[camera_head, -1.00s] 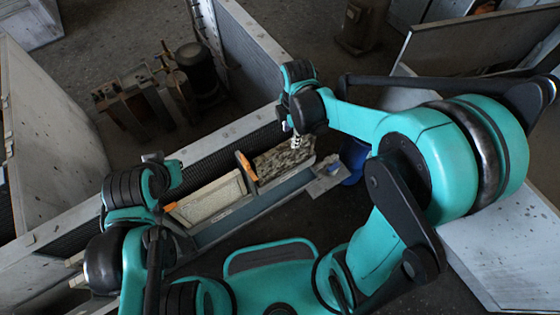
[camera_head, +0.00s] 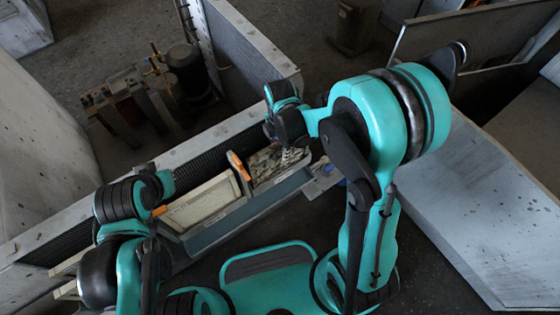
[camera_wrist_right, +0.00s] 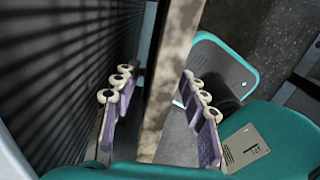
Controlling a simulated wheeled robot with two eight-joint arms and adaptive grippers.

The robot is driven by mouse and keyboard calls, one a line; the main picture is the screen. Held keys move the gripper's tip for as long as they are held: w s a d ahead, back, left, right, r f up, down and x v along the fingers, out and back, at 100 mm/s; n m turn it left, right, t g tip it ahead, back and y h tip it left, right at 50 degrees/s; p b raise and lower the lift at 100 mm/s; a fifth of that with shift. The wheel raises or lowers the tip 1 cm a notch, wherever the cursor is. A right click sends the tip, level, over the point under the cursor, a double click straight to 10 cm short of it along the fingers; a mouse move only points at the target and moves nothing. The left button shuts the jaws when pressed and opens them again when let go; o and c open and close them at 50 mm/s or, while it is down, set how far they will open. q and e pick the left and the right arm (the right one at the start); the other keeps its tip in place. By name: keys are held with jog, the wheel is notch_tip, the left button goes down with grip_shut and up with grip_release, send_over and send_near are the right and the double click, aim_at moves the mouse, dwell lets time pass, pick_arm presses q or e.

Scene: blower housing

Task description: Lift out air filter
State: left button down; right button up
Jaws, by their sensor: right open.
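A mottled grey-brown filter panel (camera_head: 268,165) stands in the right part of a long grey tray (camera_head: 235,210) beside the housing wall. A cleaner cream filter panel (camera_head: 203,202) is in the left part. My right gripper (camera_head: 291,157) is at the right end of the mottled panel. In the right wrist view, the open fingers of the gripper (camera_wrist_right: 160,115) are on either side of a narrow brownish edge (camera_wrist_right: 172,70), apparently the mottled panel's; contact is unclear. My left gripper (camera_head: 160,195) is near the cream panel's left end; its fingers are not clear.
An orange tab (camera_head: 238,165) stands between the two panels. The housing wall (camera_head: 225,125), with a dark louvred face (camera_wrist_right: 70,70), runs close behind the tray. A grey metal panel (camera_head: 490,210) lies at the right. Dark machinery (camera_head: 150,95) stands behind the wall.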

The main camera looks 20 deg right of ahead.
grip_shut()
notch_tip(320, 180, up, 9)
jog(key=p, duration=0.4)
jog(key=shift+r, duration=0.55)
